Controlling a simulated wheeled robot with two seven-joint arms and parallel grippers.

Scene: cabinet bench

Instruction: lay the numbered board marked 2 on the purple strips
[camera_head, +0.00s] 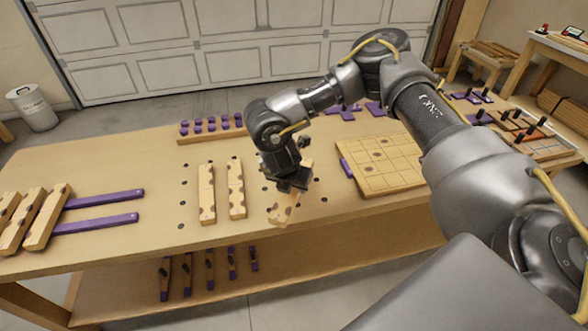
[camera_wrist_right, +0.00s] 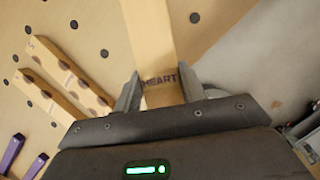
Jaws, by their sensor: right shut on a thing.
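My right gripper (camera_head: 290,187) is shut on a light wooden board (camera_head: 281,212), held tilted near the bench's front edge. In the wrist view its fingers (camera_wrist_right: 159,86) close on both sides of the board (camera_wrist_right: 150,38), which bears the word HEART; I see no number on it. Two purple strips (camera_head: 112,197) (camera_head: 108,222) lie on the left of the bench. Their left ends run under or against several notched boards (camera_head: 47,217) lying side by side; I cannot tell which. Two more notched boards (camera_head: 207,192) (camera_head: 237,188) lie left of my right gripper. Numbers are too small to read.
The bench (camera_head: 160,165) has dark round holes. A rack of purple pieces (camera_head: 210,126) stands at the back. A square gridded board (camera_head: 380,165) lies to the right. Bare bench lies between the strips and the two middle boards.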

